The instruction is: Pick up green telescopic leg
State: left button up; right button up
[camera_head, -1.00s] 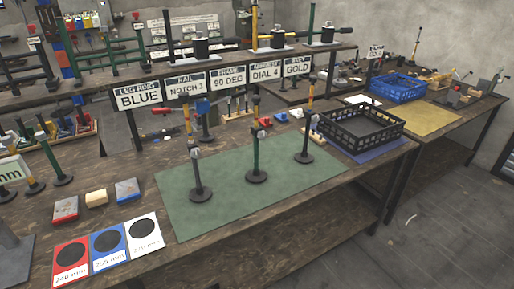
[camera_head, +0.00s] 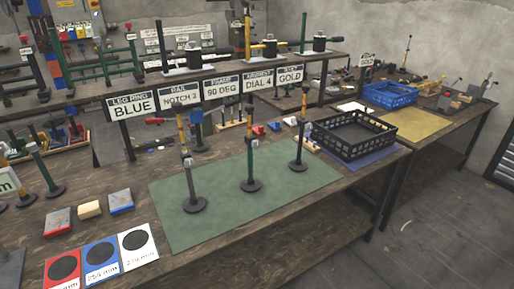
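Three telescopic legs on round black bases stand upright on a green mat (camera_head: 225,222). The middle one is the green telescopic leg (camera_head: 250,163), with a dark green lower tube and a yellow section above. A grey leg (camera_head: 189,180) stands to its left and a black leg (camera_head: 300,143) to its right. Another green leg (camera_head: 42,170) stands at the far left of the bench. Neither of my grippers shows in this view.
A black crate (camera_head: 352,150) stands right of the mat on a blue mat, with a blue crate (camera_head: 391,95) behind. Red, blue and white cards (camera_head: 100,254) lie front left. Signs reading BLUE, NOTCH 3, 90 DEG, DIAL 4 and GOLD hang from the shelf (camera_head: 205,90). The mat's front is clear.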

aim_at(250, 185)
jog(key=i+l+u, duration=0.4)
jog(key=i+l, duration=0.25)
jog(key=i+l+u, duration=0.4)
jog(key=i+l, duration=0.15)
jog(key=l, duration=0.35)
jog(key=i+l+u, duration=0.2)
jog(key=l, duration=0.25)
